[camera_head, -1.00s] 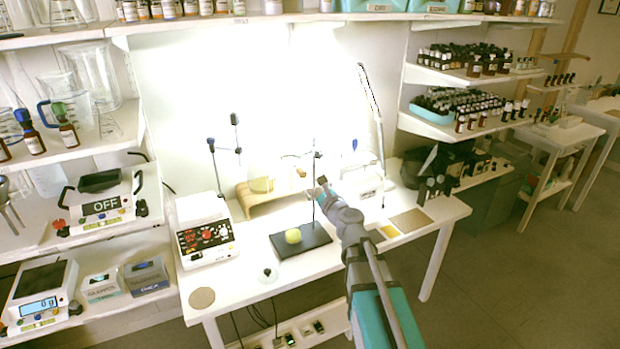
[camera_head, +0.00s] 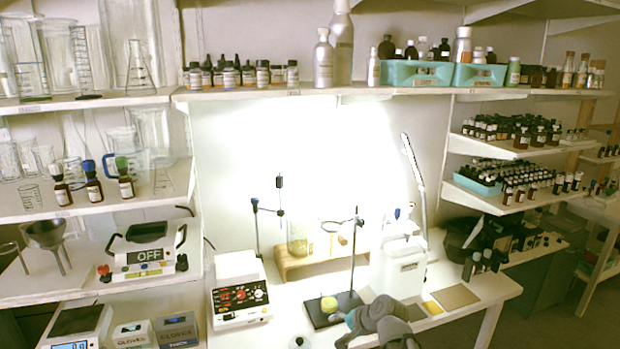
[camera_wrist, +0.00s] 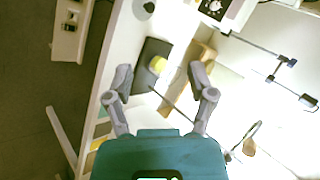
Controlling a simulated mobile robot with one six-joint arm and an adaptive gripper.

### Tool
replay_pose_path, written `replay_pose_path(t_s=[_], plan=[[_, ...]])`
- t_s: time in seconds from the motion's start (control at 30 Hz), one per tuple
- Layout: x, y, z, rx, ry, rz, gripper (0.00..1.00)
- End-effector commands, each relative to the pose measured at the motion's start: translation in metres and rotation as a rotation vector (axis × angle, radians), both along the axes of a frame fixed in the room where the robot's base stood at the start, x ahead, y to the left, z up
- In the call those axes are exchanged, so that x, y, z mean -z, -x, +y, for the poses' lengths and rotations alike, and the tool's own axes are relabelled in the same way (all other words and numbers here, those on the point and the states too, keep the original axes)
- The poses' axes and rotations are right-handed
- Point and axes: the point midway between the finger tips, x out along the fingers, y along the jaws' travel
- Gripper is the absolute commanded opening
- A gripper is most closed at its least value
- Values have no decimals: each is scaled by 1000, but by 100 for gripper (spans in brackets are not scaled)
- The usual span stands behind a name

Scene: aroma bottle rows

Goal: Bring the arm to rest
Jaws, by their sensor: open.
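My gripper (camera_wrist: 161,88) is open in the wrist view, with its two grey fingers spread apart and nothing between the tips. Past the fingers are a black stand base (camera_wrist: 151,52) and a small yellow object (camera_wrist: 158,65) on it, apart from the gripper. In the head view my grey arm shows at the bottom edge, right of the stand base (camera_head: 318,312) and in front of the table; I cannot make out the fingers there. The yellow object (camera_head: 328,304) sits on the stand base.
The white table holds a control box (camera_head: 240,300), a wooden rack (camera_head: 300,262), a white device (camera_head: 398,268) and a brown mat (camera_head: 455,297). Shelves with bottles (camera_head: 92,186) and a scale (camera_head: 148,250) stand left. More bottle shelves (camera_head: 500,150) stand right.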

Motion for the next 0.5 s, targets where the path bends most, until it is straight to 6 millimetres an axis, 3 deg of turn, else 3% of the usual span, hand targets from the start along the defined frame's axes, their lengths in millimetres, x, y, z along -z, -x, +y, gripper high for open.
replay_pose_path(t_s=[0.2, 0.5], plan=[[34, 50, -30, -271, 342, 101, 71], [51, 104, -76, -550, 651, 276, 71]])
